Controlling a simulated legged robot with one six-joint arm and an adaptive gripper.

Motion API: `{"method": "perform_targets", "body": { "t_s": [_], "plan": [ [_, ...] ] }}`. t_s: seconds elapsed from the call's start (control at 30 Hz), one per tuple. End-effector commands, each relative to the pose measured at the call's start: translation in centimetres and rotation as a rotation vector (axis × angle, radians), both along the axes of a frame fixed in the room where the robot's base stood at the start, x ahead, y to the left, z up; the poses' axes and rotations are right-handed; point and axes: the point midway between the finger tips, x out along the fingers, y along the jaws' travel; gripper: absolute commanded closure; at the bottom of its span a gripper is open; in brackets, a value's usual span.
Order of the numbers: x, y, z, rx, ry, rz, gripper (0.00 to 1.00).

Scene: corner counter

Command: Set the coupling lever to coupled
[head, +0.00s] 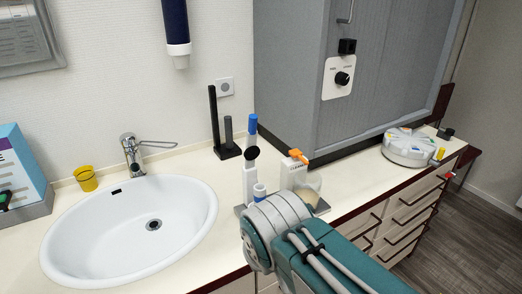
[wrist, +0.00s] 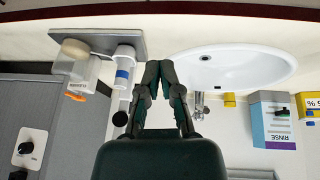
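No lever in view has a readable "coupled" mark. A white plate with a black knob (head: 342,79) sits on the grey shuttered cabinet, its printing too small to read; the wrist view, upside down, shows this knob plate too (wrist: 28,148). A small red-tipped piece (head: 449,175) juts out by the drawer fronts at the far right. I cannot tell which is the coupling lever. My gripper (wrist: 159,68) is shut and empty, its fingertips together in the wrist view, apart from both. In the head view my arm hides it.
A sink with a tap (head: 133,155) and yellow cup (head: 86,179) lies left. A black stand (head: 222,130) is behind. A round white device (head: 409,151) stands right.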

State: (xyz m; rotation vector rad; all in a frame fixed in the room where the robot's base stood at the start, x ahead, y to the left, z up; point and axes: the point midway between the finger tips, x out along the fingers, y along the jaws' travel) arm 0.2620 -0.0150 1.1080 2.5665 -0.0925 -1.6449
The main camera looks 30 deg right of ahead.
Motion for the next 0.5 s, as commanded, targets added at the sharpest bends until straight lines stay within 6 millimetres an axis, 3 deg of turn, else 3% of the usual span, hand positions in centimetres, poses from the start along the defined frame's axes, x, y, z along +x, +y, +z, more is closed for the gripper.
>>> {"method": "perform_targets", "body": {
  "t_s": [0.27, 0.5],
  "plan": [
    [4.8, -4.3, 1.6, -0.327, 0.130, -0.024, 1.00],
    [10.2, -7.2, 4.0, -0.633, 0.166, -0.054, 1.00]
  ]
}}
